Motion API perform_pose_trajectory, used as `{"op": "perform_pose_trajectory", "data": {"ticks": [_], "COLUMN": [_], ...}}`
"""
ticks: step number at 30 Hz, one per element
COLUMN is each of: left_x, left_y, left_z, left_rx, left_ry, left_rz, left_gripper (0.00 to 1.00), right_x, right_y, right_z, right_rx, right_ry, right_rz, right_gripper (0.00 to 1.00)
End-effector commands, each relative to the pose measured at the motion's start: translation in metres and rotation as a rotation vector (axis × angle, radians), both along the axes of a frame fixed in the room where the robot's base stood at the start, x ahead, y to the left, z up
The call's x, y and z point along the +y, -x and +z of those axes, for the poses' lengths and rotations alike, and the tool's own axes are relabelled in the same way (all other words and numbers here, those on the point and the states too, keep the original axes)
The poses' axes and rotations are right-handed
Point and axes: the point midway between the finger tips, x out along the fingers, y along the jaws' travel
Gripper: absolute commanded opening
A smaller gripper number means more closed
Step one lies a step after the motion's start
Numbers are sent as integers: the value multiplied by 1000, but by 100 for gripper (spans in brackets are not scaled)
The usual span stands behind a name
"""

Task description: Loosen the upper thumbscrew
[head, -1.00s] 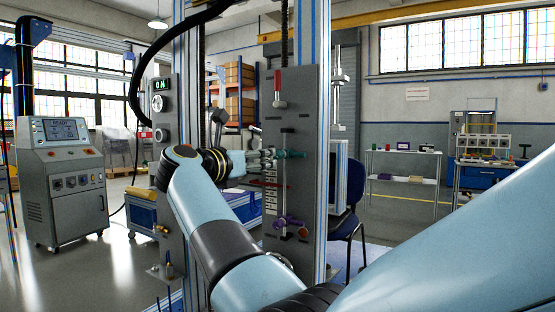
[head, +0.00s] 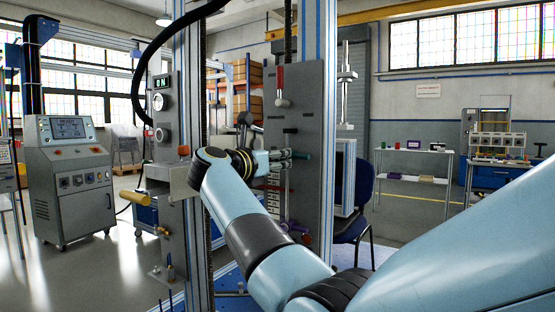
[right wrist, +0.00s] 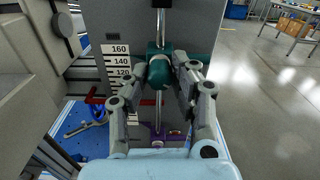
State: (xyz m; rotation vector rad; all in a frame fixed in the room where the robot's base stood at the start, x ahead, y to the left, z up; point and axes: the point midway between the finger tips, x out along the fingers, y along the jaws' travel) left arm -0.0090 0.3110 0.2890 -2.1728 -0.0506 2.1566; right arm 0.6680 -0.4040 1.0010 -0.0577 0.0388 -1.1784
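The upper thumbscrew is a teal knob (head: 298,155) on the grey upright plate (head: 308,95). In the right wrist view the teal knob (right wrist: 158,70) sits between the two fingers of my right gripper (right wrist: 160,68). The fingertips appear to touch its sides, one on each side. In the head view my right gripper (head: 272,157) reaches the knob from the left, mostly hidden by my wrist. A purple lower knob (right wrist: 160,135) shows below, near the plate's foot. My left gripper is not in view.
A numbered scale (right wrist: 119,72) is beside the knob. A red handle (head: 280,82) is higher on the plate. A blue chair (head: 357,195) stands behind; a control console (head: 70,180) is far left.

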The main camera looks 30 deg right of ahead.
Motion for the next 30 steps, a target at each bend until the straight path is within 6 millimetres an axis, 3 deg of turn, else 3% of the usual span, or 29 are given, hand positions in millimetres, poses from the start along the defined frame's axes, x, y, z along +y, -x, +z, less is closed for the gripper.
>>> {"op": "perform_pose_trajectory", "data": {"ticks": [1,5,17,23,30], "left_x": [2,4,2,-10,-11], "left_y": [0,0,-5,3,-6], "left_z": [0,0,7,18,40], "left_rx": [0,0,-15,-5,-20], "left_ry": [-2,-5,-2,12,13], "left_rz": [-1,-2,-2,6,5], "left_gripper": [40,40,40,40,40], "right_x": [0,0,0,0,0], "right_y": [0,0,0,0,1], "right_z": [0,0,2,4,6], "right_rx": [0,0,55,171,372], "right_ry": [0,0,22,71,155], "right_rz": [1,1,1,2,1], "right_gripper": [16,0,0,0,0]}}
